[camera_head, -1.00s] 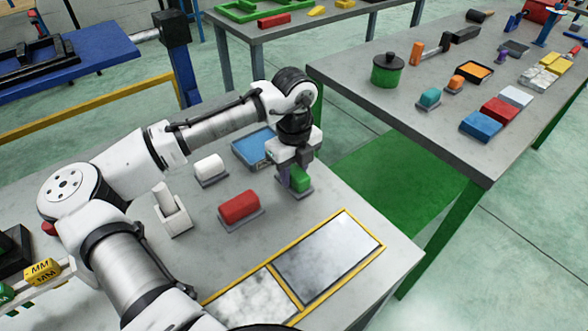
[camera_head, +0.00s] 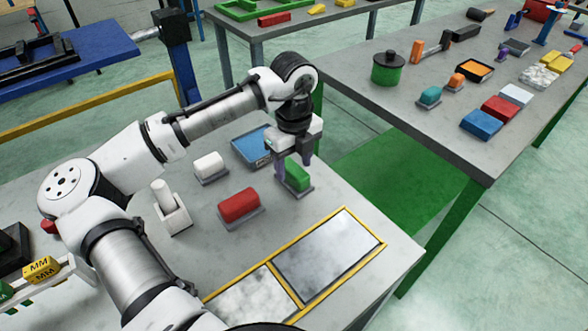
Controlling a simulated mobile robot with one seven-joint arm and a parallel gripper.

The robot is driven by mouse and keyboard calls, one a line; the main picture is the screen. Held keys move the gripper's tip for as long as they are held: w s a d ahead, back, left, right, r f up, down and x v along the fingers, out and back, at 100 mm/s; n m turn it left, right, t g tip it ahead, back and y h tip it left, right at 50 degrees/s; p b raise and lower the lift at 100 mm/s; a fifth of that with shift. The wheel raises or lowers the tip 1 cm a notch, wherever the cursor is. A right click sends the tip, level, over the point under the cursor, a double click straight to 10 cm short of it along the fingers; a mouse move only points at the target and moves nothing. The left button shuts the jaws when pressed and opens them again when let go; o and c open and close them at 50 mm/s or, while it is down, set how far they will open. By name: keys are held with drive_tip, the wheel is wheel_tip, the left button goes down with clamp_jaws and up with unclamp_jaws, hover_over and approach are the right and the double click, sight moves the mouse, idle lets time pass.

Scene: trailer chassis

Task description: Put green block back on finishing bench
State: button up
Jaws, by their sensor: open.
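The green block (camera_head: 297,173) stands upright on a small grey pad on the near grey bench (camera_head: 330,195). My gripper (camera_head: 293,163) is open, with its fingers at the upper part of the block. One purple-grey finger shows at the block's left side. The other is partly hidden behind the block, so I cannot tell whether either finger touches it.
On the same bench are a red block (camera_head: 238,205), a white block (camera_head: 209,165), a blue tray (camera_head: 250,146), a white holder (camera_head: 171,209) and a yellow-framed panel (camera_head: 330,251). Another bench (camera_head: 440,137) with several items stands at right.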

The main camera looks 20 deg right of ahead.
sight(294, 168)
wheel_tip(294, 168, up, 10)
drive_tip(key=b, duration=0.1)
